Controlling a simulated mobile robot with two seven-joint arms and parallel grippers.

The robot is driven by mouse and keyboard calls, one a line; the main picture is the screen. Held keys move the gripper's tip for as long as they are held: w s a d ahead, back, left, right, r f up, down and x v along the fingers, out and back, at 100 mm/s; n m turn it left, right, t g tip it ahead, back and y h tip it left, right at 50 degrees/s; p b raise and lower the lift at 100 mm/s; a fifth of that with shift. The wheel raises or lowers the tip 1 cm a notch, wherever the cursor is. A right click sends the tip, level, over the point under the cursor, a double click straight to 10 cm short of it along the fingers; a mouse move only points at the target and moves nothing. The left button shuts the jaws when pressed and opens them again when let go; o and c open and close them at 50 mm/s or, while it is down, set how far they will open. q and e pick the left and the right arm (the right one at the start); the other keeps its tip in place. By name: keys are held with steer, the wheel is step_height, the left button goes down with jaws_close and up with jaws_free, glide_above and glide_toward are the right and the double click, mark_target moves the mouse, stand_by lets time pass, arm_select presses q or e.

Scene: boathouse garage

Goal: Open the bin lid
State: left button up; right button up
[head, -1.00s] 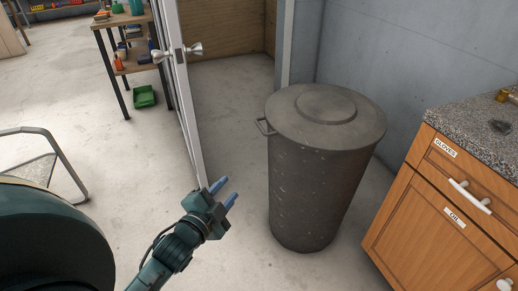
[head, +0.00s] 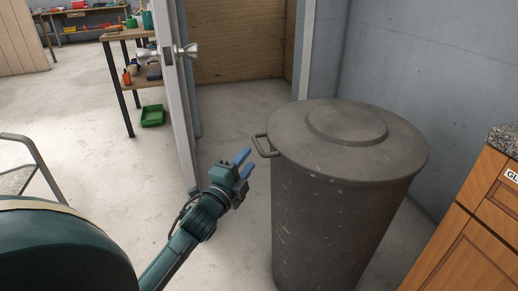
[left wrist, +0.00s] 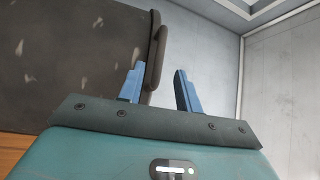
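A grey, speckled bin (head: 325,225) stands upright in front of me at centre right. Its round lid (head: 400,145) lies flat and closed on top, with a raised disc in the middle. A small loop handle (head: 264,146) sticks out from the lid's left edge. My left gripper (head: 248,161) is just left of the bin, slightly below the handle, fingers apart and holding nothing. In the left wrist view, the blue fingers (left wrist: 159,69) are open, with the bin's dark body (left wrist: 70,60) and lid edge (left wrist: 156,45) beyond them. My right gripper is not in view.
A white door (head: 181,110) stands open left of the bin. A wooden cabinet (head: 470,235) with a stone top is close on the right, and a grey wall (head: 400,70) is behind. The floor between is clear.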

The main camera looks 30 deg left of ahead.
mark_target(259, 146)
arm_select(q)
steer(key=w, duration=0.5)
steer(key=w+r+b, duration=0.1)
steer(key=w, duration=0.1)
steer(key=shift+w+a, duration=0.15)
steer(key=shift+a, duration=0.2)
steer(key=shift+c, duration=0.2)
jaws_close()
